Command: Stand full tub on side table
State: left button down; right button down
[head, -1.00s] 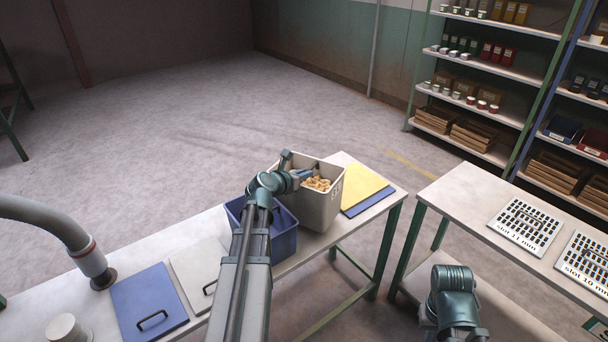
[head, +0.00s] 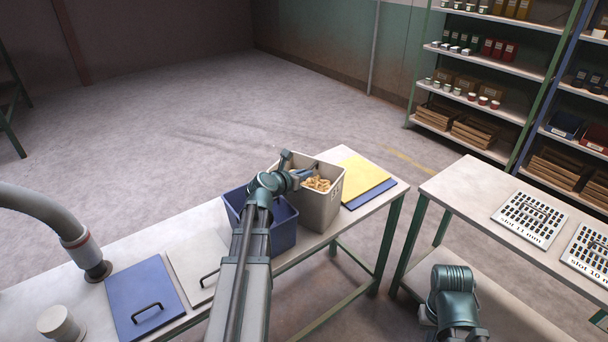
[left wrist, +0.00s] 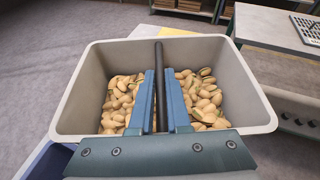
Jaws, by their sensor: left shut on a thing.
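A grey tub (head: 319,213) full of nuts (head: 318,184) stands upright on the long white bench. In the left wrist view the tub (left wrist: 262,112) holds tan, pistachio-like nuts (left wrist: 205,98), and a dark bar (left wrist: 159,58) crosses over its middle. My left gripper (head: 310,172) is over the tub, and in the left wrist view its blue fingers (left wrist: 160,90) are shut on the dark bar. I cannot tell whether the tub rests on the bench or hangs just above it. A second white table (head: 462,188) stands at the right. Part of my right arm shows, but its fingers do not.
A blue bin (head: 282,236) stands close beside the tub. Yellow (head: 362,178) and blue boards lie to its right. Two slotted plates (head: 530,219) lie on the right table, whose near left part is clear. A floor gap separates the tables. Shelves (head: 490,95) stand behind.

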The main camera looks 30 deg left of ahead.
pick_arm(q)
jog(key=c, duration=1.3)
grip_release()
jog(key=shift+f, duration=0.1)
jog(key=shift+c, duration=0.2)
jog(key=o, duration=0.5)
jog(key=shift+c, duration=0.2)
jog(key=shift+r, duration=0.25)
jog(key=p+v, duration=0.4)
jog(key=v, duration=0.8)
jog(key=shift+p, duration=0.3)
jog(key=shift+s+f, duration=0.1)
